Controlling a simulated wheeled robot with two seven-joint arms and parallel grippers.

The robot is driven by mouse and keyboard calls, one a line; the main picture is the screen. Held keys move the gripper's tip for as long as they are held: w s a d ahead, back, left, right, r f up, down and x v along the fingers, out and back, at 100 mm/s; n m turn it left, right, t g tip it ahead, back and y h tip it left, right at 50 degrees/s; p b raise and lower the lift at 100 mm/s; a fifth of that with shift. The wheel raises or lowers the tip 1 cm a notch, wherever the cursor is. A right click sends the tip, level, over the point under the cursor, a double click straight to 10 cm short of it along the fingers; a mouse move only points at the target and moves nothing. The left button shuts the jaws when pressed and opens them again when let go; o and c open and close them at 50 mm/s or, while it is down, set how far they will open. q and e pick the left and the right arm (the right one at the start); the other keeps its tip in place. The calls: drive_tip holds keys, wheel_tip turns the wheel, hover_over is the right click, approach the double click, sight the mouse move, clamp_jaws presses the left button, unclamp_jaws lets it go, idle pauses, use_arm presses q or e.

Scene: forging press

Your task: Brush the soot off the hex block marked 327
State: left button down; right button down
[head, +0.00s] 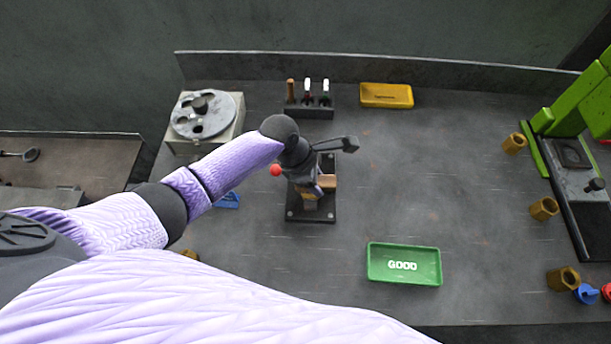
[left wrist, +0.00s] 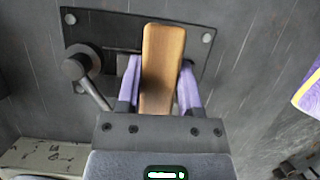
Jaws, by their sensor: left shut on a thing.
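My left gripper (head: 318,184) is over a dark base plate (head: 322,213) with bolts at its corners. In the left wrist view its two purple fingers (left wrist: 158,88) are shut on a tan wooden piece (left wrist: 164,65), long and flat, possibly a brush. In the head view, brass-coloured hex blocks stand at the right: one (head: 514,143) at the back, one (head: 544,208) in the middle and one (head: 564,279) in front. I cannot read 327 on any of them. What lies under the wooden piece is hidden. My right gripper is out of view.
A green tray marked GOOD (head: 404,264) lies in front, a yellow tray (head: 386,95) behind. A tool rack (head: 307,108) and a box with a round dial (head: 205,117) stand at the back. A green press (head: 574,112) is at the right. The table's middle right is clear.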

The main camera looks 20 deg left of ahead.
use_arm(q)
drive_tip(key=shift+w+d, duration=0.15)
drive_tip(key=shift+d, duration=0.3)
drive_tip(key=shift+a, duration=0.1)
drive_tip(key=shift+s+a+r+p, duration=0.1)
drive_tip(key=shift+s+a+p, duration=0.1)
drive_tip(key=shift+a+p, duration=0.3)
drive_tip(key=shift+s+a+p, duration=0.2)
drive_tip(key=shift+a+p, duration=0.2)
drive_tip(key=shift+a, duration=0.2)
drive_tip(key=shift+s+a, duration=0.2)
drive_tip(key=shift+a, duration=0.3)
drive_tip(key=shift+f, duration=0.2)
